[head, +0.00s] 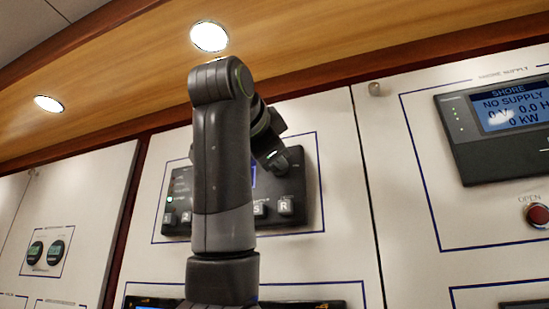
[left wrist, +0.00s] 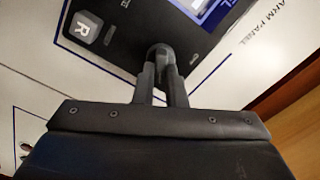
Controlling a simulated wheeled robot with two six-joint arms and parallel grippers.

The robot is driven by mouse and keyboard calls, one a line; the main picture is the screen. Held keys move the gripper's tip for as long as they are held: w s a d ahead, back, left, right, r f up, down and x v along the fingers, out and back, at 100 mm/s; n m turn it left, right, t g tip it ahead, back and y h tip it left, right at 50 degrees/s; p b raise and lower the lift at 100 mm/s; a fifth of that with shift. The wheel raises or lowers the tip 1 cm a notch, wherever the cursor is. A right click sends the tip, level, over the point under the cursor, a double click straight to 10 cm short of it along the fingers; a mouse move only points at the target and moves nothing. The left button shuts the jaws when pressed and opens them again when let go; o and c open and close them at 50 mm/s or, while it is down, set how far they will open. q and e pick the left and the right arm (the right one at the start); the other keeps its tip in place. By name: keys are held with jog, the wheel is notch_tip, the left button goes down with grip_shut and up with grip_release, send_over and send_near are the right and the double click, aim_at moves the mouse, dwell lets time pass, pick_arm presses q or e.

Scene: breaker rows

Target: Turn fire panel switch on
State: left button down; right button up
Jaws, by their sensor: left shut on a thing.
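The dark alarm panel (head: 293,183) is on the white wall in the head view, with my left arm across its middle. Its face also shows in the left wrist view (left wrist: 122,45), with a grey "R" button (left wrist: 86,27) and part of a screen. My left gripper (left wrist: 160,75) is at the panel's edge, its two fingers closed around a small dark rounded switch (left wrist: 160,50). The fingers cover part of the switch, so its on or off position cannot be told. In the head view the fingertips are hard to make out against the panel. My right gripper is not in view.
A shore supply display (head: 505,118) with a red button (head: 538,214) below it is at the right. Two round gauges (head: 54,252) are at the left. Another dark screen panel (head: 310,304) lies below the alarm panel. A wooden ceiling edge (head: 330,45) runs above.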

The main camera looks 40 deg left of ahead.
pick_arm(q)
jog(key=m+b, duration=0.1)
jog(key=m, duration=0.4)
jog(key=shift+f+m, duration=0.15)
jog(key=shift+m, duration=0.25)
dwell(0.4)
jog(key=c, duration=1.5)
grip_release()
jog(key=shift+d, duration=0.1)
jog(key=shift+f, duration=0.1)
jog(key=shift+b+v, duration=3.3)
jog(key=shift+v, duration=5.45)
jog(key=shift+w, duration=0.1)
